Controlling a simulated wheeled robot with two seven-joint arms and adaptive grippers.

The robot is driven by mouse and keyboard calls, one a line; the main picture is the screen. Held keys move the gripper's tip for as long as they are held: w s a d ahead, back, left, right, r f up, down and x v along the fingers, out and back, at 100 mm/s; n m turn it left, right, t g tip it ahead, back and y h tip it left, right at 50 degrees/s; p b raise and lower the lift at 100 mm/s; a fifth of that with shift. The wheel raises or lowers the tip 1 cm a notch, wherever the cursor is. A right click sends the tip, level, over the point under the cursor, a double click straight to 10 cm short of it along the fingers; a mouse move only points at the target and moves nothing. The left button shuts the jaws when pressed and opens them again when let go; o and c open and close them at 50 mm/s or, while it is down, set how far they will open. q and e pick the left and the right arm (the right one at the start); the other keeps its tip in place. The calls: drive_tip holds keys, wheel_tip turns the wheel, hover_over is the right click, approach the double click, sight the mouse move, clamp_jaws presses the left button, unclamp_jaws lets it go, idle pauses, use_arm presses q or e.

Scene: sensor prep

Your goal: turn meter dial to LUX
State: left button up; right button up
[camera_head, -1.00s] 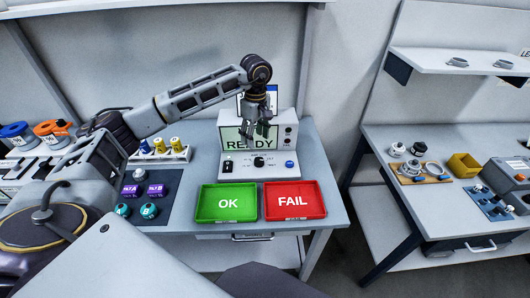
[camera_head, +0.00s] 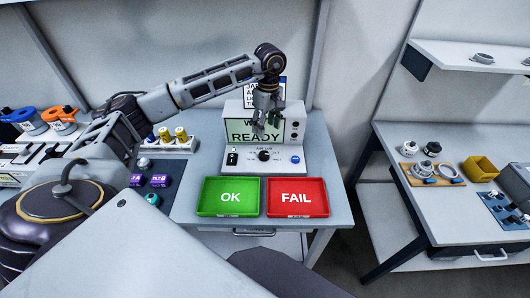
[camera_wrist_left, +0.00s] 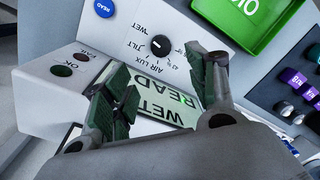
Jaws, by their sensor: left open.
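The grey meter (camera_head: 240,157) stands on the bench with a lit display reading WET and READY. Its black dial (camera_head: 264,155) sits on the sloped front panel and shows closer in the left wrist view (camera_wrist_left: 160,46). Labels WET, TILT, AIR and LUX ring the dial there; I cannot tell for certain which one its white mark points at. My left gripper (camera_head: 266,124) is open and empty, in front of the display and above the dial. In the left wrist view its fingers (camera_wrist_left: 165,85) are apart, partly covering the display, with the dial beyond them. My right gripper is not in view.
A green OK tray (camera_head: 204,211) and a red FAIL tray (camera_head: 320,211) lie in front of the meter. A blue button (camera_head: 295,159) is right of the dial. Purple and teal items (camera_head: 158,181) are at left, partly behind my arm. A second bench (camera_head: 440,208) stands right.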

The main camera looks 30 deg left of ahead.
sight(265, 154)
use_arm(q)
drive_tip(key=f, duration=0.4)
drive_tip(key=f+p, duration=0.1)
drive_tip(key=f, duration=0.8)
drive_tip(key=shift+s+a+p, duration=0.1)
drive_tip(key=shift+s+p, duration=0.25)
drive_tip(key=shift+c, duration=0.2)
drive_tip(key=c, duration=1)
